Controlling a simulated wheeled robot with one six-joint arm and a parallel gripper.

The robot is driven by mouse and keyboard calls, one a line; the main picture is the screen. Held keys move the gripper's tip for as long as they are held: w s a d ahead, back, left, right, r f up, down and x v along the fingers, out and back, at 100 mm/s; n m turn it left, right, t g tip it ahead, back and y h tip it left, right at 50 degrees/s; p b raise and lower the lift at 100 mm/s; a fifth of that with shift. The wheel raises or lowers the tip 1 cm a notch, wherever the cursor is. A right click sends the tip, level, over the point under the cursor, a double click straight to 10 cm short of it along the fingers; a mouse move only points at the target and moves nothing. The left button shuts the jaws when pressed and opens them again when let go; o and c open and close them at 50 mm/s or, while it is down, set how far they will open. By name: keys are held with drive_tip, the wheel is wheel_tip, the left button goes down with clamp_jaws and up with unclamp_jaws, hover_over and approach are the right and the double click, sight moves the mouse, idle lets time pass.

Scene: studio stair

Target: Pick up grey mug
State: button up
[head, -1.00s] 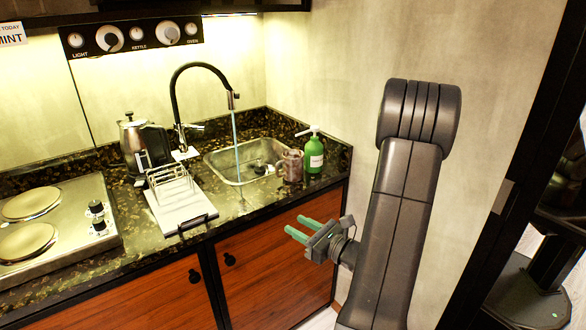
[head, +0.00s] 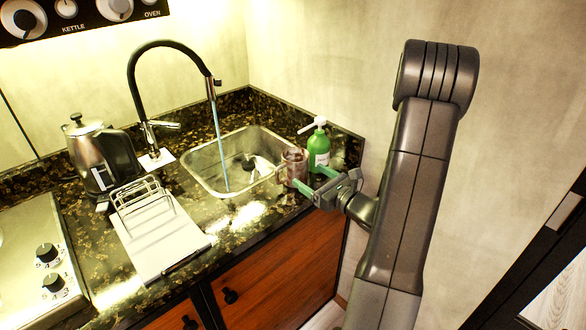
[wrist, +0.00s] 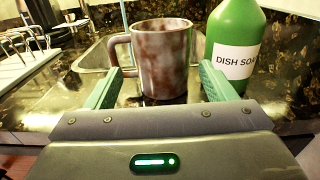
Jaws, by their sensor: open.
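The grey mug (head: 292,167) has brownish blotches and stands upright on the dark counter by the sink's right front corner. In the wrist view the mug (wrist: 163,60) is straight ahead, with its handle to the left. My gripper (head: 315,180) is open at the counter's front edge, and its green fingers point toward the mug. In the wrist view the two fingertips (wrist: 160,80) lie left and right of the mug's lower body. I cannot tell whether either finger touches it.
A green dish soap bottle (head: 318,150) stands close to the right of the mug, near the right finger. The metal sink (head: 205,170) with running water is to the left. A white dish rack (head: 155,240) and a kettle (head: 100,160) stand further left.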

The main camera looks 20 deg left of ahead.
sight(305, 172)
drive_tip(key=shift+p+x, duration=0.8)
drive_tip(key=shift+x, duration=2.65)
drive_tip(key=shift+w+d+f, duration=0.1)
drive_tip(key=shift+w+f, duration=0.05)
drive_tip(key=c, duration=1)
drive_tip(key=shift+c, duration=0.2)
